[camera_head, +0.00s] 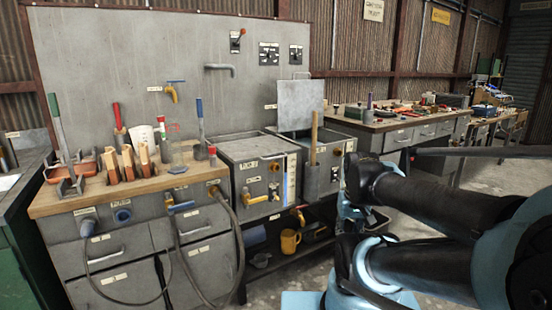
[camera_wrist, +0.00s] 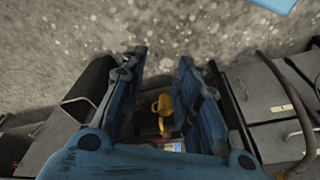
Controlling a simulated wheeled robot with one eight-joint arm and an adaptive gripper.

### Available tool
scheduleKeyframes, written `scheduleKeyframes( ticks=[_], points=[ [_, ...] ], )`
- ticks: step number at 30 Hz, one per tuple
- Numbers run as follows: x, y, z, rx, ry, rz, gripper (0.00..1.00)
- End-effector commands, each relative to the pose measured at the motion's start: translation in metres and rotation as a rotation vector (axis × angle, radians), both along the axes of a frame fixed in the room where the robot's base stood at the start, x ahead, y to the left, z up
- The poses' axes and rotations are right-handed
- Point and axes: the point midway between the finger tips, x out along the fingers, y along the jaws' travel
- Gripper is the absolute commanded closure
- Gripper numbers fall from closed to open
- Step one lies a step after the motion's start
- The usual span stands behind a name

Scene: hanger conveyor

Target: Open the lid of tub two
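Two grey metal tubs stand side by side in the head view. The left tub (camera_head: 256,182) has a flat grey top and no raised lid. Behind the right tub (camera_head: 335,165) a square grey lid (camera_head: 300,104) stands upright. Their labels are too small to read, so I cannot tell which is tub two. My gripper (camera_wrist: 160,62) shows in the wrist view with its two blue fingers wide apart and nothing held between them. In the head view my arm is at the right, in front of and below the right tub; the fingers are not clear there.
A wooden-topped bench (camera_head: 70,200) with tools and hoses adjoins at the left. A cluttered workbench (camera_head: 425,122) stands behind at right.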

Motion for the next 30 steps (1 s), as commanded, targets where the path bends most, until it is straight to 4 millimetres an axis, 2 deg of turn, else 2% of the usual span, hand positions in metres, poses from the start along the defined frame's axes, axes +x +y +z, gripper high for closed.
scheduleKeyframes(
  ticks=[8, 11, 14, 20, 30],
  points=[
    [0.000, 0.000, 0.000, 0.000, 0.000, 0.000, 0.70],
    [-0.007, 0.001, 0.006, 0.008, -0.010, -0.003, 0.70],
    [-0.001, 0.007, 0.011, 0.038, -0.003, -0.013, 0.70],
    [0.027, 0.029, 0.030, 0.171, 0.025, -0.053, 0.70],
    [0.095, 0.073, 0.066, 0.450, 0.076, -0.122, 0.70]
  ],
)
